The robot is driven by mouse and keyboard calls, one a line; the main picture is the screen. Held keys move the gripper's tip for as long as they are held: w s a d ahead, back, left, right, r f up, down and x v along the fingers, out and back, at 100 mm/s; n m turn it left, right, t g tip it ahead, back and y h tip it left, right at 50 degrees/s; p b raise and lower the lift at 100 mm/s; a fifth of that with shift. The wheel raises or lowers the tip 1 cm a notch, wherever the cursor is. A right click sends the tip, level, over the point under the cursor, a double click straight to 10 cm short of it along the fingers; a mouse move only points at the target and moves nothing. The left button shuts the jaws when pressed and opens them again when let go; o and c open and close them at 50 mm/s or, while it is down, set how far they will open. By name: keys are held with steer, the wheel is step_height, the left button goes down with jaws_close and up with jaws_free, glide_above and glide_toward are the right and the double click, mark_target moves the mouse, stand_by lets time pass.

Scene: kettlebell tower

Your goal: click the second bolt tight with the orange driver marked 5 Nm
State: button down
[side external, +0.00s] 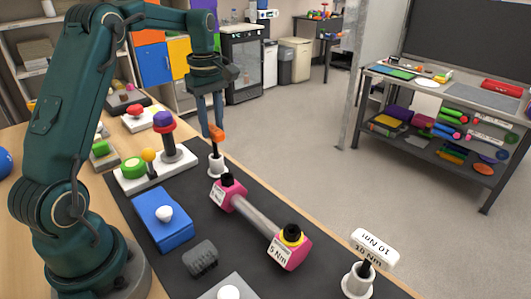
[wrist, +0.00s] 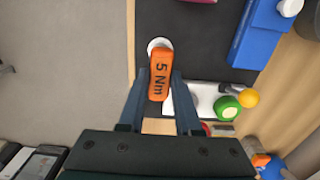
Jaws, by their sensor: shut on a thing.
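The orange driver (side external: 217,132) has its handle between the fingertips of my gripper (side external: 212,130), which is shut on it. It stands upright, its dark shaft reaching down to a white holder (side external: 216,167); whether the tip is inside is hard to tell. The pink-ended bar (side external: 258,215) lies on the black mat. Its near end has a yellow ring with a black bolt head (side external: 291,232) and a "5 Nm" label. Its far end has a dark bolt (side external: 228,180).
A white "10 Nm" driver (side external: 375,249) stands in a holder at the front right. The mat right of the bar is narrow.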

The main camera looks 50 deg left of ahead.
steer(key=shift+r, duration=2.8)
steer(key=c, duration=1.3)
jaws_free()
jaws_close()
